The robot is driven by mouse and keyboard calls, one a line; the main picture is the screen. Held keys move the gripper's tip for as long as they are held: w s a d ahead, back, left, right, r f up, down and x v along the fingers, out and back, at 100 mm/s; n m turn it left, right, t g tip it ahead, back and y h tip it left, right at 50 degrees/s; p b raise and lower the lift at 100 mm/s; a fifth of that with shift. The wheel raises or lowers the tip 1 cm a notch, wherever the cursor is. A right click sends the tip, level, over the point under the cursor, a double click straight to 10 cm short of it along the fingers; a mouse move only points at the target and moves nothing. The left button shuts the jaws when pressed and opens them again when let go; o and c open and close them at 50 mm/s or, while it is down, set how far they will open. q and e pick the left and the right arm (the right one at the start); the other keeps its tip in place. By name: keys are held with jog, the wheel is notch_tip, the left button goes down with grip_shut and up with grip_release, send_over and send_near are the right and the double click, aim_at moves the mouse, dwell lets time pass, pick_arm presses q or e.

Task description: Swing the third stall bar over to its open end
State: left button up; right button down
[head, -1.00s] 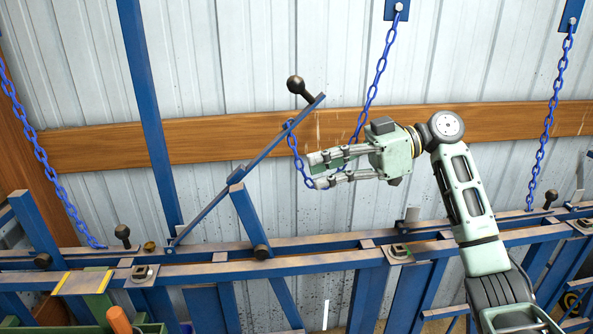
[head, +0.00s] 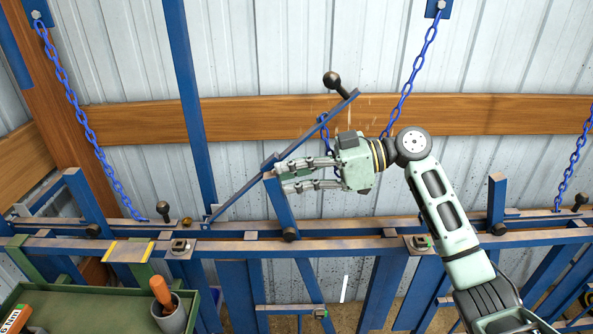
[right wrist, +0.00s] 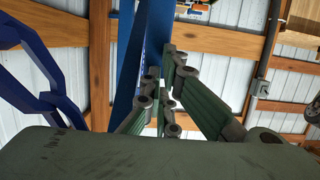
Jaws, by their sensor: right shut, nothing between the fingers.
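The stall bar with a black ball knob (head: 331,80) is a blue bar (head: 243,194) tilted up to the right from its lower left end at the rail. A blue chain (head: 409,83) hangs from the wall to near its raised end. My right gripper (head: 281,179) points left beside the bar, its fingers shut and empty. Its fingertips overlap the top of a slanted blue post (head: 283,211) in the picture; I cannot tell whether they touch it. In the right wrist view, the fingers (right wrist: 162,100) show before a blue beam (right wrist: 129,55). My left gripper is out of view.
A blue rail frame (head: 340,249) runs across below the bar. More chains hang at left (head: 77,103) and right (head: 573,166). A green tray (head: 95,300) with a cup (head: 173,318) stands at lower left. A wooden beam (head: 250,113) crosses the wall.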

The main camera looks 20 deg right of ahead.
aim_at(277, 178)
jog(key=b+x, duration=0.2)
jog(key=x, duration=0.3)
jog(key=shift+a, duration=0.2)
jog(key=shift+s+d+r, duration=0.1)
jog(key=shift+s+d, duration=0.1)
jog(key=shift+w+a, duration=0.1)
